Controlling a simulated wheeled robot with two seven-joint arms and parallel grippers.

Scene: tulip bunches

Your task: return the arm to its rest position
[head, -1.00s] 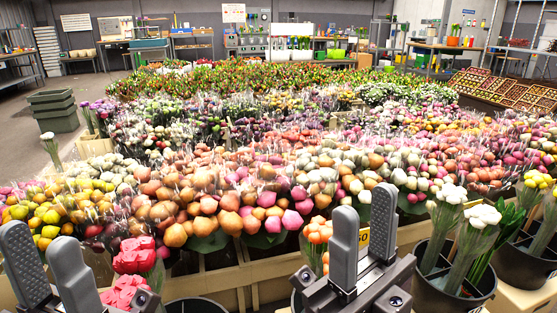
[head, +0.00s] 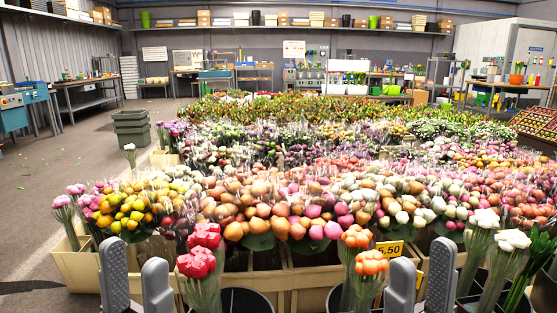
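My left gripper (head: 135,280) shows at the bottom left of the head view. Its two grey fingers stand upright and apart, with nothing between them. My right gripper (head: 421,280) shows at the bottom right, also with its fingers upright, apart and empty. The arms below the fingers are out of the picture. A red tulip bunch (head: 201,255) stands just right of my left gripper. An orange tulip bunch (head: 368,263) stands just left of my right gripper. Neither gripper holds a bunch.
A wide bed of wrapped tulip bunches (head: 315,190) fills the middle. A black bucket (head: 245,300) stands in front. A yellow price sign (head: 397,249) and white bunches (head: 510,243) are at the right. Green crates (head: 131,130) stand on the open floor (head: 60,180) at left.

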